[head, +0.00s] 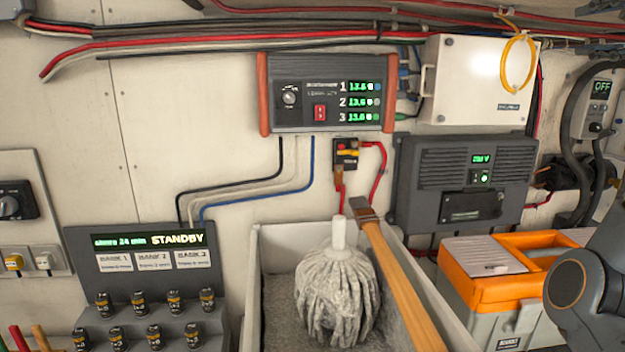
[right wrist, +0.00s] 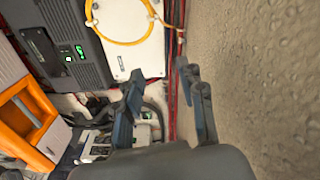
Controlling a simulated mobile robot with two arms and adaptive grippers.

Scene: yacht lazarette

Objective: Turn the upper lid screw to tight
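A white box with a flat lid (head: 478,82) hangs on the wall at the upper right of the head view, with a handle on its left side. It also shows turned in the right wrist view (right wrist: 125,52). A dark grey unit (head: 415,185) below it has a small black cover (head: 471,208). In the head view only part of my right arm shows. My left gripper is out of view.
A yellow cable loop (head: 518,62) hangs over the white box. Red and black cables run along the top. An orange-lidded toolbox (head: 490,290) stands at the lower right. A bin (head: 276,240) holds a mop (head: 338,290) and a wooden-handled tool (head: 405,290).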

